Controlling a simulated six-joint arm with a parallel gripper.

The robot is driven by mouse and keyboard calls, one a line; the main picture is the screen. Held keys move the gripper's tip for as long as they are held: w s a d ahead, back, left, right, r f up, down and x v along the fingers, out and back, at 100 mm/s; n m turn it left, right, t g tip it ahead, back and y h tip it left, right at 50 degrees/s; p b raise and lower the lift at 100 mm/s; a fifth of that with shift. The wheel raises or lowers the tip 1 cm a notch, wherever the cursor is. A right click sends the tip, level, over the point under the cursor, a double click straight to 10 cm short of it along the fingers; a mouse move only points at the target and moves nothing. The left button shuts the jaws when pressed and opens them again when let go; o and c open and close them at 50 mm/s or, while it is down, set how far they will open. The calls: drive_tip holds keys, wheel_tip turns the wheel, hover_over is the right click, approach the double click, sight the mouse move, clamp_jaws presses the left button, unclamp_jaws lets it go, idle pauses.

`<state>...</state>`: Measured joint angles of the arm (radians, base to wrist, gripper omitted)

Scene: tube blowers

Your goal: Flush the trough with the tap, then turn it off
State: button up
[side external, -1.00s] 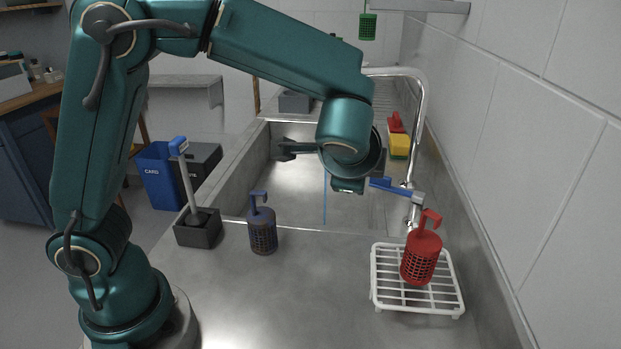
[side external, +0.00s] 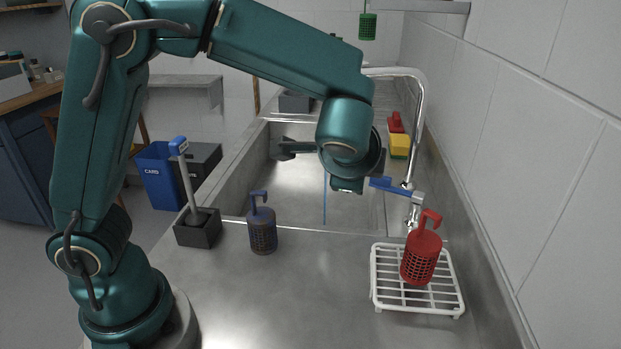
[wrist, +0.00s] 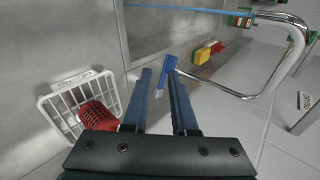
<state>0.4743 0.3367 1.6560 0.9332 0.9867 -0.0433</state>
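The chrome tap (side external: 421,120) arches over the grey trough (side external: 245,168) near the right wall. Its blue lever (side external: 388,186) sticks out left beside my wrist. A thin blue stream of water (side external: 325,200) falls into the trough; it also shows in the wrist view (wrist: 185,9). In the wrist view, the two fingers of my gripper (wrist: 159,74) are apart, and the lever (wrist: 166,75) shows between their tips. I cannot tell whether they touch it.
A red basket (side external: 421,257) sits on a white rack (side external: 388,299) at front right. A blue-grey basket (side external: 262,230) and a brush in a dark holder (side external: 197,228) stand front left. Red and yellow items (side external: 399,145) lie behind the tap. The front counter's middle is clear.

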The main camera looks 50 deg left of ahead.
drive_tip(key=o, duration=0.8)
drive_tip(key=a+y, duration=0.1)
drive_tip(key=a+m, duration=0.1)
drive_tip(key=a, duration=0.1)
drive_tip(key=shift+w+r+y, duration=0.2)
drive_tip(key=shift+r+y, duration=0.2)
drive_tip(key=w+f+m+t, duration=0.2)
drive_tip(key=f+m+t, duration=0.1)
drive_tip(key=m, duration=0.3)
drive_tip(key=w+f+m+t, duration=0.1)
drive_tip(key=f+m+t, duration=0.2)
drive_tip(key=m, duration=0.4)
drive_tip(key=w+d+f+m+t, duration=0.1)
drive_tip(key=w+f+m+t, duration=0.1)
drive_tip(key=m, duration=0.4)
drive_tip(key=shift+w+f+m+t, duration=0.3)
drive_tip(key=shift+f+t, duration=0.15)
drive_tip(key=shift+t, duration=0.15)
drive_tip(key=shift+s+a+f, duration=0.1)
drive_tip(key=shift+f, duration=0.3)
drive_tip(key=shift+w+f, duration=0.1)
drive_tip(key=shift+w, duration=0.1)
drive_tip(key=x, duration=1.1)
drive_tip(key=shift+w+f, duration=0.1)
drive_tip(key=shift+w, duration=0.15)
drive_tip(key=shift+c, duration=0.4)
clamp_jaws()
